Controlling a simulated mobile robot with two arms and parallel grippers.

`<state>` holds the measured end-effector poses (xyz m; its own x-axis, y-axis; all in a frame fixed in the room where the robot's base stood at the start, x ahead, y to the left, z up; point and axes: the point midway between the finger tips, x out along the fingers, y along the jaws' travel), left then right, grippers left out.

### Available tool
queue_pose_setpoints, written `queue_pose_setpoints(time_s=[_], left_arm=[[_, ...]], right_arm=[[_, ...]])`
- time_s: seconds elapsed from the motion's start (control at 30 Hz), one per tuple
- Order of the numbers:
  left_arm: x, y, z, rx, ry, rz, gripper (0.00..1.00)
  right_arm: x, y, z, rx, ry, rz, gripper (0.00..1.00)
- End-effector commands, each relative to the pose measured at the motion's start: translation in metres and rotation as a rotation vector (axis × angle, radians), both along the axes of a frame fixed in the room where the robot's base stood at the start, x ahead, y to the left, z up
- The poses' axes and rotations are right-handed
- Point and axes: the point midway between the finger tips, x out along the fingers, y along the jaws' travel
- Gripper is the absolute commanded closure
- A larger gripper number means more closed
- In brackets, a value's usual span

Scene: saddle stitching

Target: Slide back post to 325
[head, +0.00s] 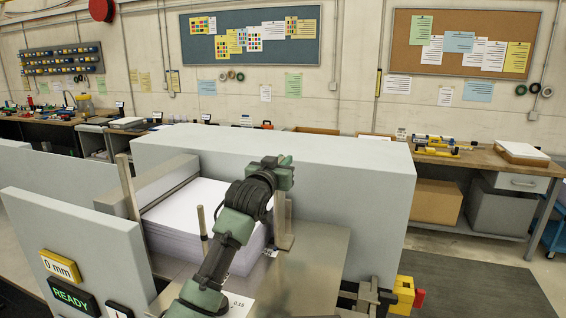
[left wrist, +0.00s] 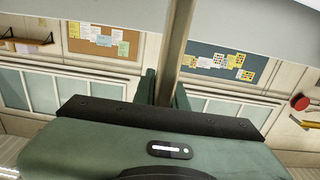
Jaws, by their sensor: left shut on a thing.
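The back post (head: 283,222), a tan upright bar, stands at the right end of the paper stack (head: 187,207) on the machine's metal bed (head: 305,270). My left gripper (head: 285,172) is at the top of this post and shut on it. In the left wrist view the post (left wrist: 174,50) runs up between the two dark green fingers. A display (head: 60,266) on the front panel reads 0 mm. A green sign (head: 71,296) below it reads READY. The lower part of the stack is partly hidden by my arm. My right gripper is not in view.
A tall grey housing wall (head: 350,185) stands behind the bed. Another tan post (head: 128,187) stands at the stack's left, and a thin short rod (head: 202,222) in front. A yellow block (head: 403,295) sits at the machine's lower right.

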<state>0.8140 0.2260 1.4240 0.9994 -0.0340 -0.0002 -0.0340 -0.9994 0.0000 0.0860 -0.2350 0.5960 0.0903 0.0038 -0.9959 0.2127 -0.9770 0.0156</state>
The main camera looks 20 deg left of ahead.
Motion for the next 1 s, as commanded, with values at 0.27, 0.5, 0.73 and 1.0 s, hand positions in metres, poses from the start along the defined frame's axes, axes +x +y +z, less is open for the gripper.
queue_pose_setpoints(time_s=[0.27, 0.5, 0.73, 1.0], left_arm=[[0.0, 0.003, 0.0, 0.0, 0.001, 0.001, 1.0], [0.001, 0.026, 0.001, 0.001, 0.0, 0.001, 1.0], [0.001, 0.025, 0.001, 0.001, -0.002, 0.001, 0.79], [0.001, 0.024, 0.001, 0.0, -0.001, 0.0, 0.65]], right_arm=[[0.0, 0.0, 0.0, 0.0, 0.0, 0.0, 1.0], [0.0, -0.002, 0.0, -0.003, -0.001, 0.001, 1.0], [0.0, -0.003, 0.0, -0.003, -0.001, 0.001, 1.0], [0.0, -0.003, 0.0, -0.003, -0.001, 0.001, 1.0]])
